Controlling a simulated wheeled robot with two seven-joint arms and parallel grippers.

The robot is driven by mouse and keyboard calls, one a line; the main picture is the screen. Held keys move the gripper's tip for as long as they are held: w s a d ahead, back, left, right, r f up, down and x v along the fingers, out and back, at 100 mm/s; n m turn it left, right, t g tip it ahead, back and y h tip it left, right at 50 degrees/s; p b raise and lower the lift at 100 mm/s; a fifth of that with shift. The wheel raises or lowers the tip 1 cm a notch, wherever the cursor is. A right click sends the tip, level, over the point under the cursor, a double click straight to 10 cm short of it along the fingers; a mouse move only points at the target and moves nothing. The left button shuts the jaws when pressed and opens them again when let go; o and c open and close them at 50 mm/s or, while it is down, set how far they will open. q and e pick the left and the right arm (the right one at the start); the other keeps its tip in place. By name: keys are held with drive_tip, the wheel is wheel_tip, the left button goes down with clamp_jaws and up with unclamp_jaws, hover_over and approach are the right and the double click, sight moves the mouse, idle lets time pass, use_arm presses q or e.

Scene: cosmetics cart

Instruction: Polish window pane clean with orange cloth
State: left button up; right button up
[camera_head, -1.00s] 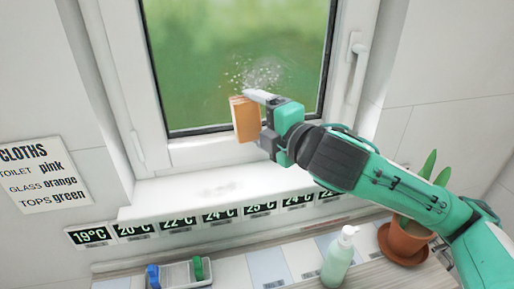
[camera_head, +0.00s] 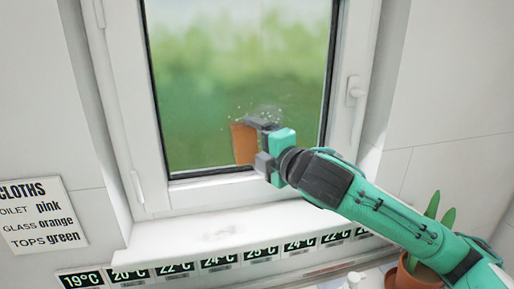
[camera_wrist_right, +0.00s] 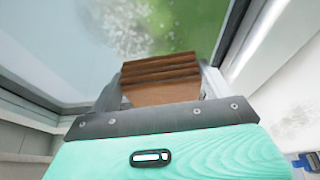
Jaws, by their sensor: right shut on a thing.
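The window pane (camera_head: 230,70) fills the upper middle of the head view. White specks (camera_head: 265,112) lie low on it, just above the cloth, and also show at the top of the right wrist view (camera_wrist_right: 120,25). The orange cloth (camera_head: 243,143) is a folded block in front of the lower pane; in the right wrist view its layered folds (camera_wrist_right: 160,75) show. My right gripper (camera_head: 263,143) is shut on the cloth. I cannot tell whether the cloth touches the glass. My left gripper is not in view.
The white frame has a handle (camera_head: 355,90) at right. The sill (camera_head: 160,240) below bears a grey smudge (camera_head: 225,234). Temperature labels (camera_head: 180,270) line its front. A potted plant (camera_head: 415,272) stands at lower right. A cloth sign (camera_head: 40,218) hangs at left.

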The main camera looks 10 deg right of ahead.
drive_tip(key=shift+w+p, duration=0.35)
drive_tip(key=shift+w, duration=0.6)
idle(0.6)
